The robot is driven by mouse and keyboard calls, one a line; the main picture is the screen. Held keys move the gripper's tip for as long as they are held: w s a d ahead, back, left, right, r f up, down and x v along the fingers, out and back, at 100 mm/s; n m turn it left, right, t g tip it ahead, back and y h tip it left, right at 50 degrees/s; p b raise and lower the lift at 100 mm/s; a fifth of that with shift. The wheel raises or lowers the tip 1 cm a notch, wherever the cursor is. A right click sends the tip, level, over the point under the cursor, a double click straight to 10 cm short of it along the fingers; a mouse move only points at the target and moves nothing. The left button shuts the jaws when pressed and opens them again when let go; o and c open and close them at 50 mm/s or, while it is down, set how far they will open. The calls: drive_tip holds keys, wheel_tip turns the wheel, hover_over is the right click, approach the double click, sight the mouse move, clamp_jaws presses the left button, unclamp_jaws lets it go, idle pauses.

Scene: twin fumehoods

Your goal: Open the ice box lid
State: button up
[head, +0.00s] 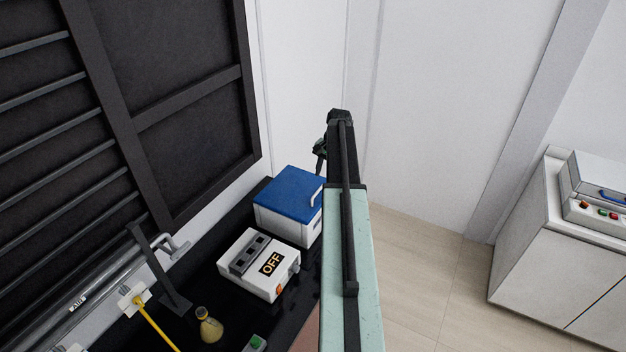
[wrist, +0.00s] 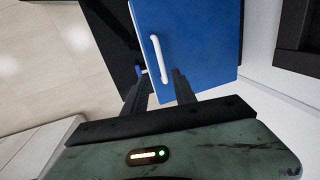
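The ice box (head: 280,222) is white with a blue lid (head: 290,188) and stands at the far end of the black bench. The lid looks shut in the head view. A white handle (head: 317,194) is at the lid's right edge. In the wrist view the blue lid (wrist: 200,35) fills the upper middle, and the white handle (wrist: 157,57) runs along it near its left edge. My gripper (wrist: 158,80) is open, its two dark fingers apart, with the handle's lower end showing between them. I cannot tell whether they touch it. In the head view my arm hides part of the box's right side.
A white device marked OFF (head: 262,262) stands just in front of the box. A yellow flask (head: 209,327) and a metal stand (head: 170,300) are nearer. A dark panelled frame (head: 190,110) rises at left. A white cabinet (head: 545,245) stands at right, with clear floor between.

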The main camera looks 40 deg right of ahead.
sight(319, 191)
drive_tip(key=f+b, duration=0.2)
drive_tip(key=w+f+b, duration=0.1)
drive_tip(key=f+b, duration=0.2)
drive_tip(key=w+f+b, duration=0.1)
drive_tip(key=f+b, duration=0.1)
drive_tip(key=f, duration=0.1)
drive_tip(key=shift+a+b, duration=0.3)
drive_tip(key=shift+a, duration=0.05)
drive_tip(key=shift+r, duration=0.15)
drive_tip(key=shift+s, duration=0.1)
clamp_jaws()
idle(0.6)
